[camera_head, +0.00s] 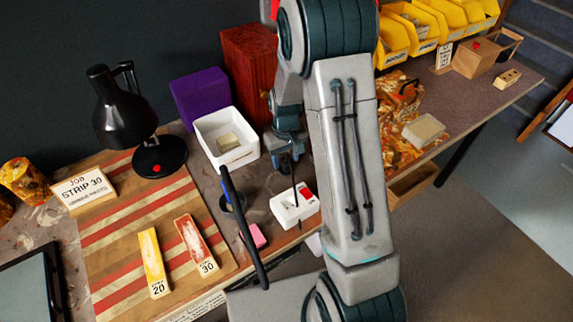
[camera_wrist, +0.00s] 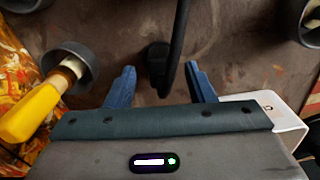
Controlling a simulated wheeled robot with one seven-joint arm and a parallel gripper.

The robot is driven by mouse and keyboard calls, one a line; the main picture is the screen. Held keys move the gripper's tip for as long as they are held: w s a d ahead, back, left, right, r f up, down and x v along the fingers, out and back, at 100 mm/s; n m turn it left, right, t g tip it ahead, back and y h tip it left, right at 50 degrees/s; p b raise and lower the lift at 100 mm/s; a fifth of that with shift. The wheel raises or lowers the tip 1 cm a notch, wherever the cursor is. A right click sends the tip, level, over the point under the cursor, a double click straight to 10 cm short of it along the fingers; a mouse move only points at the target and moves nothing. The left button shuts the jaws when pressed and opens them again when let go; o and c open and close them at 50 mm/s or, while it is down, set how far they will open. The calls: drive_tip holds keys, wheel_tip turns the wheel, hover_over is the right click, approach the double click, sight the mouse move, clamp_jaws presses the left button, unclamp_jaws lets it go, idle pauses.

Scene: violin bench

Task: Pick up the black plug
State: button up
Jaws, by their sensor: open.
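The black plug (camera_wrist: 158,56) stands on the brown bench top in the wrist view, with a thick black cord (camera_wrist: 179,40) passing close on its right. My gripper (camera_wrist: 160,68) is open, its two blue fingers spread on either side of the plug and cord. I cannot tell whether either finger touches them. In the head view my gripper (camera_head: 288,152) hangs over the bench behind my arm, and I cannot make out the plug there. A white box with a red switch (camera_head: 288,212) stands just in front of my gripper; its white edge also shows at lower right in the wrist view (camera_wrist: 284,118).
A white bin (camera_head: 232,160), black lamp (camera_head: 118,112) and striped board (camera_head: 118,235) are left of my arm. A black curved bar (camera_head: 246,232) rises near the front edge.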

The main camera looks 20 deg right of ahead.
drive_tip(key=shift+f, duration=1.15)
drive_tip(key=c, duration=1)
drive_tip(key=shift+r, duration=0.15)
drive_tip(key=shift+r, duration=0.4)
drive_tip(key=r, duration=0.3)
drive_tip(key=shift+s+d+r+b, duration=0.2)
drive_tip(key=shift+s+r+b, duration=0.15)
drive_tip(key=shift+s, duration=0.05)
drive_tip(key=s+d+r, duration=0.1)
drive_tip(key=s+r, duration=0.1)
drive_tip(key=s, duration=0.1)
drive_tip(key=s+d+r, duration=0.2)
drive_tip(key=s, duration=0.1)
drive_tip(key=s+d+r+b, duration=0.1)
drive_tip(key=s+r, duration=0.1)
drive_tip(key=s, duration=0.1)
drive_tip(key=shift+s+d+r, duration=0.15)
drive_tip(key=shift+s+d, duration=0.1)
drive_tip(key=shift+s, duration=0.15)
